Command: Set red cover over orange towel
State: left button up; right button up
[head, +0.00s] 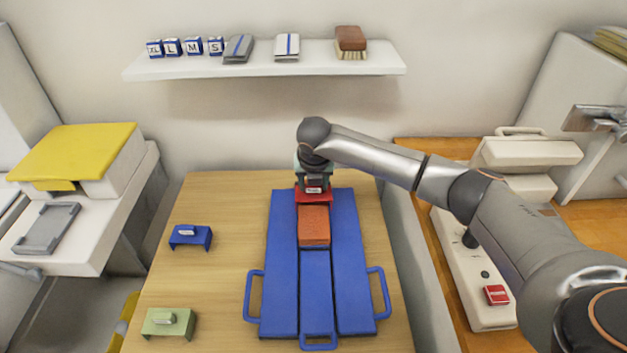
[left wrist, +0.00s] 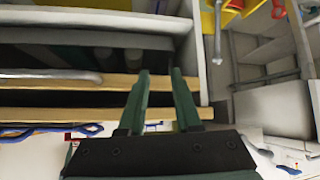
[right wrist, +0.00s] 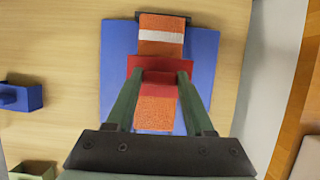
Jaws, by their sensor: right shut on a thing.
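The red cover (head: 313,197) is in my right gripper (head: 314,182), which is shut on it over the far part of the blue folding board. In the right wrist view the red cover (right wrist: 160,63) lies between the fingertips, across the orange towel (right wrist: 161,36). The towel, with a white stripe, shows on both sides of the cover; its near part shows in the head view (head: 314,226). I cannot tell whether the cover touches the towel. My left gripper (left wrist: 160,74) is open and empty in the left wrist view, away from these things.
The blue folding board (head: 281,285) has handles at its sides and front. A blue cover (head: 190,236) and a green cover (head: 168,322) stand on the wooden table (head: 212,290) to its left. A wall shelf (head: 320,65) holds size blocks, folded items and a brush (head: 351,42).

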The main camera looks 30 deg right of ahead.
aim_at(313, 192)
jog(key=shift+f, duration=1.8)
dwell(0.5)
jog(key=o, duration=1.4)
jog(key=shift+c, duration=0.2)
jog(key=shift+o, duration=0.4)
jog(key=shift+o, duration=0.6)
jog(key=shift+r, duration=0.15)
